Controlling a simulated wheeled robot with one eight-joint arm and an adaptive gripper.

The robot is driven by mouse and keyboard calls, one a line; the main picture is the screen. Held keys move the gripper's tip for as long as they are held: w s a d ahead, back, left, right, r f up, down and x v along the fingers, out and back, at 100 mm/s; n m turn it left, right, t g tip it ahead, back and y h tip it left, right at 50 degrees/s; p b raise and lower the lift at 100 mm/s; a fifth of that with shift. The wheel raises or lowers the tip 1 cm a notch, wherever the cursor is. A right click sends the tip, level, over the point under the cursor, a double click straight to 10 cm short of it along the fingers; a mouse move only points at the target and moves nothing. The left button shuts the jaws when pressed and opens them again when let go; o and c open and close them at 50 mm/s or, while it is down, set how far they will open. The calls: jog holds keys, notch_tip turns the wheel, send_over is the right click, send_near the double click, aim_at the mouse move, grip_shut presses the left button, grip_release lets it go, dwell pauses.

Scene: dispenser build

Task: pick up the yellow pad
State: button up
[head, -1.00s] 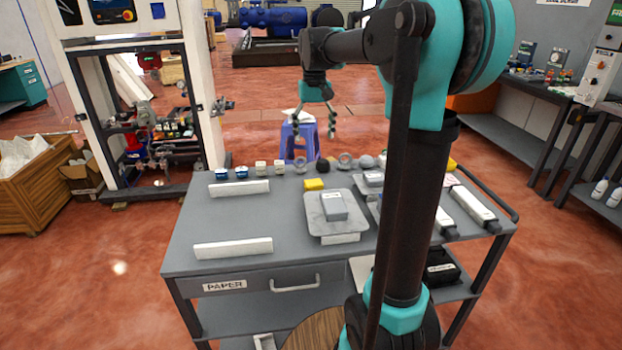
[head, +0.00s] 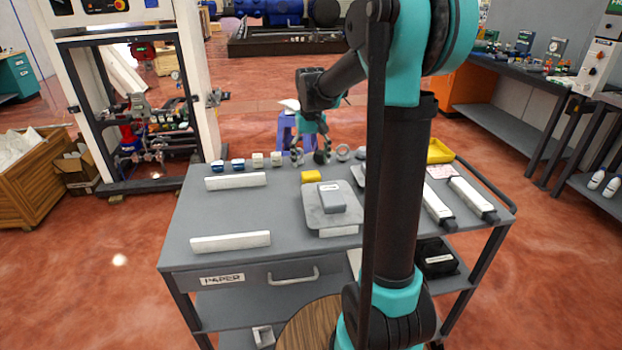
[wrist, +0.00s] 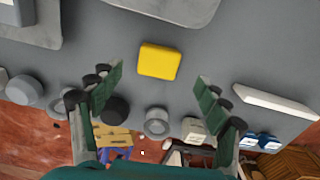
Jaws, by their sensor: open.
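The yellow pad (head: 311,176) is a small flat block lying on the grey cart top (head: 240,212), just behind a grey plate (head: 318,219). In the wrist view the yellow pad (wrist: 159,61) lies ahead of the fingertips, roughly centred between them. My gripper (head: 310,156) is open and empty above the cart's back edge, behind the pad and apart from it. Its two green fingers (wrist: 160,83) are spread wide in the wrist view.
Several small round and square parts line the cart's back edge, including a grey ring (wrist: 156,122) and a white block (wrist: 194,130). White bars (head: 235,181) lie on the left. A grey box (head: 331,198) sits on the plate. A yellow tray (head: 440,152) stands at the back right.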

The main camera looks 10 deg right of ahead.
aim_at(311, 174)
notch_tip(311, 174, down, 5)
jog(key=shift+w+r, duration=0.1)
jog(key=shift+w, duration=0.05)
jog(key=shift+c, duration=0.3)
jog(key=c, duration=1)
